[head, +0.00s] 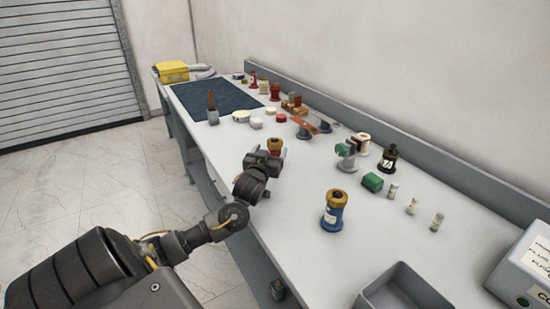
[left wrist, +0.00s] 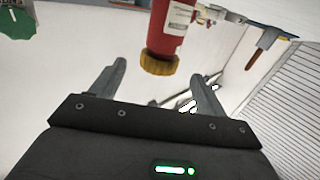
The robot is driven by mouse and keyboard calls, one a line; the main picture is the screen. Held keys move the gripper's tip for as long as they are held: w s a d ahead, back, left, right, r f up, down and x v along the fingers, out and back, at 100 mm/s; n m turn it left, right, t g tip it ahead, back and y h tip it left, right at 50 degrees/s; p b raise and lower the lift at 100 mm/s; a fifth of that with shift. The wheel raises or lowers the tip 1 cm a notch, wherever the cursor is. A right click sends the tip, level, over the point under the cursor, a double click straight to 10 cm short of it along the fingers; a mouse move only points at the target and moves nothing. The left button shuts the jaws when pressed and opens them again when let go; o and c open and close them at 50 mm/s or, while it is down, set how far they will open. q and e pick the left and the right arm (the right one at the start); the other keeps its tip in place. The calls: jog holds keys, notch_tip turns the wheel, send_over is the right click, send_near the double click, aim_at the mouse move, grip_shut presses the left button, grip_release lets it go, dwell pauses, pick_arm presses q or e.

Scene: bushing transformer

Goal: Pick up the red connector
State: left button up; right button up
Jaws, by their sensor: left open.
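The red connector has a red body (left wrist: 173,28) with a white label and a gold ribbed cap (left wrist: 159,63), seen in the left wrist view. In the head view its gold top (head: 274,143) shows just beyond my left gripper (head: 266,160); the gripper hides most of its body. In the left wrist view my left gripper (left wrist: 160,74) is open, with one finger on each side of the cap. Gaps show between cap and fingers. The top edge of that view cuts off the rest of the connector. My right gripper is not in view.
On the white table (head: 270,225), a blue connector with a gold top (head: 334,212) stands to the right. A green block (head: 372,182), a black connector (head: 388,158) and several small pale cylinders are farther right. A grey bin (head: 405,290) is at the front. More parts stand near the dark mat (head: 215,97).

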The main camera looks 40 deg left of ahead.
aim_at(277, 138)
pick_arm(q)
jog(key=shift+w+a+r, duration=0.25)
jog(key=shift+w+r, duration=0.05)
jog(key=shift+w, duration=0.15)
jog(key=shift+w+f, duration=0.15)
jog(key=shift+w, duration=0.15)
jog(key=shift+w+a, duration=0.35)
jog(key=shift+w, duration=0.05)
jog(key=p+x, duration=0.1)
jog(key=x, duration=0.4)
jog(key=shift+d, duration=0.1)
grip_shut()
jog(key=shift+r, duration=0.2)
